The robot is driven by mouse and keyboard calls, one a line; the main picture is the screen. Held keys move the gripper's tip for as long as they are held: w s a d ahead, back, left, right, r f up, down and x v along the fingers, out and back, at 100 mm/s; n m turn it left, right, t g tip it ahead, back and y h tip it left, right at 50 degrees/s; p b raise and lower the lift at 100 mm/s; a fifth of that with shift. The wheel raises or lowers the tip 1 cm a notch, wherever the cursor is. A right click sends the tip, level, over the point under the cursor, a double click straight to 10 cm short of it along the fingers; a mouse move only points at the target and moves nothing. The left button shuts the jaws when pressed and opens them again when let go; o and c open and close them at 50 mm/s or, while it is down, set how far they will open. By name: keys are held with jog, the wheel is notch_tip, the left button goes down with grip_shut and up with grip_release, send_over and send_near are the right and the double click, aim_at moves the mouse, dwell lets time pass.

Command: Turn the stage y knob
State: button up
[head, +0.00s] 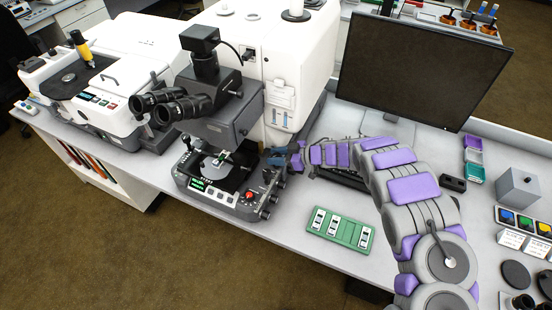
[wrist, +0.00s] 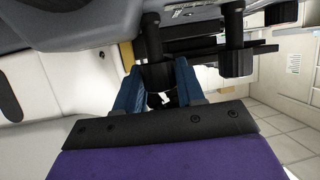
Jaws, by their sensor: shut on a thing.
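The infrared microscope (head: 225,105) stands on the bench, with its stage and control base (head: 215,180) low at the front. My gripper (head: 279,157) reaches in from the right to the right side of the stage; its blue fingers show there. In the wrist view my gripper (wrist: 160,88) has its two blue fingers on either side of a dark cylindrical knob (wrist: 153,68), shut on it. A second dark knob (wrist: 237,62) hangs to the right, outside the fingers. No label shows which is the stage y knob. The held knob is mostly hidden in the head view.
A red button (head: 250,194) and several small knobs lie along the base near my gripper. A green slide holder (head: 340,233) lies on the bench in front of my arm. A monitor (head: 420,65) stands behind the arm. The bench between base and holder is clear.

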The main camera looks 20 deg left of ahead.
jog(key=shift+w+f+n+g+b, duration=0.1)
jog(key=shift+w+n+g+b, duration=0.05)
jog(key=shift+n+g+b, duration=1.05)
jog(key=shift+d+n+g+h+b, duration=0.1)
jog(key=shift+n+g+h+b, duration=0.3)
jog(key=shift+g+b, duration=0.2)
jog(key=shift+r, duration=0.2)
jog(key=o, duration=0.9)
jog(key=shift+o, duration=0.2)
jog(key=p+v, duration=0.3)
jog(key=v, duration=1.4)
jog(key=shift+w+f, duration=0.15)
jog(key=shift+w, duration=0.15)
